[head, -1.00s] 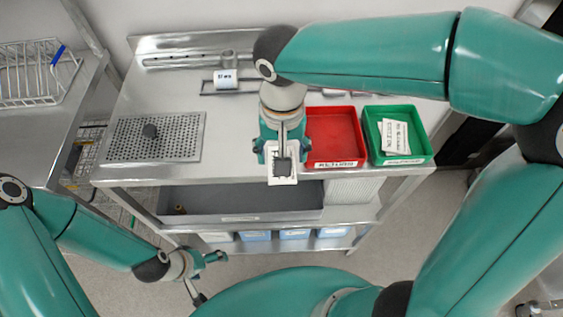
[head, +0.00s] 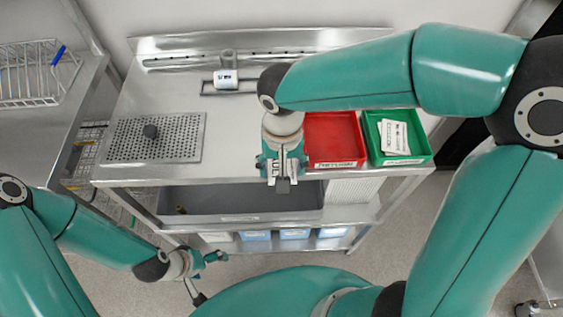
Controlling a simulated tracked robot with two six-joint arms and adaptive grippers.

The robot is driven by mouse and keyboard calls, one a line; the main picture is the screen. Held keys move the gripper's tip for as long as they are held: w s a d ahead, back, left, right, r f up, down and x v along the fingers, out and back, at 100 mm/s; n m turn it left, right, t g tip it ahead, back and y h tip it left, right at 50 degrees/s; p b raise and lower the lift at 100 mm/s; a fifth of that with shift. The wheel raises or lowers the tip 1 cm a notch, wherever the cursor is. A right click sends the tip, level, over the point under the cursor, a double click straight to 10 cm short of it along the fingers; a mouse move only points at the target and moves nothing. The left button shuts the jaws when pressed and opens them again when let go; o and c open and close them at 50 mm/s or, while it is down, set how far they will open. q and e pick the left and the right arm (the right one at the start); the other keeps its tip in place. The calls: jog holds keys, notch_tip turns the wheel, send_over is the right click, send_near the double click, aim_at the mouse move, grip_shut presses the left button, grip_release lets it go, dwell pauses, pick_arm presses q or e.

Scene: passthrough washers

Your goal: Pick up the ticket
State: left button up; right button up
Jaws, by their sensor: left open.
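Printed white paper slips, which look like tickets (head: 394,137), lie in the green tray (head: 428,155) at the right of the steel table. My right gripper (head: 284,183) points down over the table's front edge, left of the red tray. A white patch with dark marks (head: 275,166) shows beside its fingers. I cannot tell whether this is a ticket, or whether the fingers grip it. My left gripper (head: 207,277) is open and empty, low at the left in front of the table, away from the slips.
The red tray (head: 333,135) looks empty. A white roll (head: 226,79) sits at the back of the table. A perforated plate (head: 180,140) with a dark knob is at the left. A wire rack (head: 35,75) stands on the left counter. Bins sit on the shelf below.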

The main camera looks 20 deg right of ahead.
jog(key=shift+f, duration=0.2)
dwell(0.5)
jog(key=c, duration=0.3)
